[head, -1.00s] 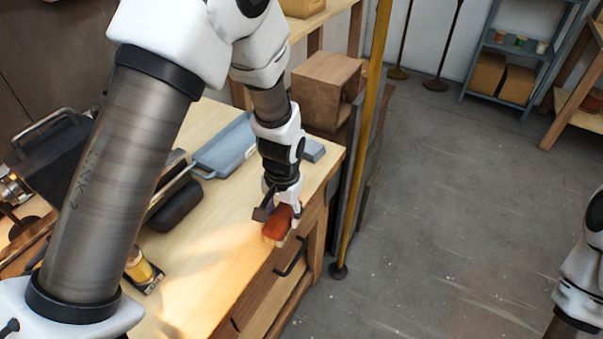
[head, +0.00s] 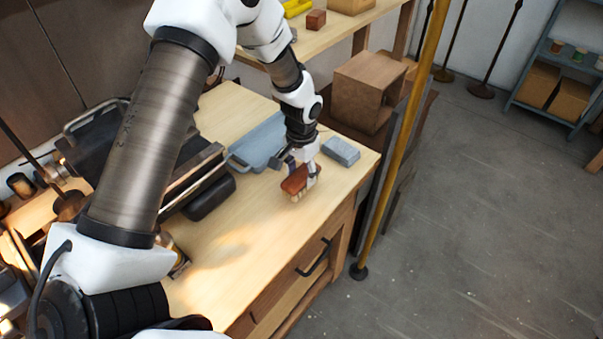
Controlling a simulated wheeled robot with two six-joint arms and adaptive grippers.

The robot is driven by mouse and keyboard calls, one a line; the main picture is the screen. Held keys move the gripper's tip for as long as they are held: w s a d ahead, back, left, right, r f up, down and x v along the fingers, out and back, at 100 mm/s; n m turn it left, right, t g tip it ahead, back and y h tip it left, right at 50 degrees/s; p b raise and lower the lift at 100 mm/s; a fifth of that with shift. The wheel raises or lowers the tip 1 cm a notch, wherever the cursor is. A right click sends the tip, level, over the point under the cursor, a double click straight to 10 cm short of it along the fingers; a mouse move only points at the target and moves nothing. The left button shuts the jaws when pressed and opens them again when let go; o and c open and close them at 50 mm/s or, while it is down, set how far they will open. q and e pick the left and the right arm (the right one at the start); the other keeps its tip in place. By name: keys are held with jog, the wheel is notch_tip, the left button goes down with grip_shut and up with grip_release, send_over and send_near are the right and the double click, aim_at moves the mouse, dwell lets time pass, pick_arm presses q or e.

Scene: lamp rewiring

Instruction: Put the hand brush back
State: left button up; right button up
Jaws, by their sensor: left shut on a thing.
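The hand brush (head: 295,181) has a reddish-brown wooden back and pale bristles pointing down. My left gripper (head: 302,172) is shut on the brush, over the right part of the wooden workbench (head: 230,255). The bristles are at or just above the bench top; I cannot tell whether they touch. The fingers partly hide the brush's back. My right gripper is not in view.
A blue-grey dustpan (head: 262,143) lies behind the brush, and a grey-blue block (head: 341,151) lies to its right. A wooden box (head: 368,92) stands beyond the bench. A yellow pole (head: 402,125) rises by the bench's right end. The front bench top is clear.

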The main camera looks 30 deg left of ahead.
aim_at(302, 172)
pick_arm(q)
jog(key=shift+w+a+f, duration=0.15)
jog(key=shift+w+a, duration=0.05)
jog(key=shift+w, duration=0.15)
notch_tip(302, 172, down, 3)
jog(key=shift+r+p, duration=0.1)
jog(key=shift+p, duration=0.65)
jog(key=shift+w+f, duration=0.1)
jog(key=shift+f, duration=0.2)
jog(key=shift+f, duration=0.15)
jog(key=o, duration=1.3)
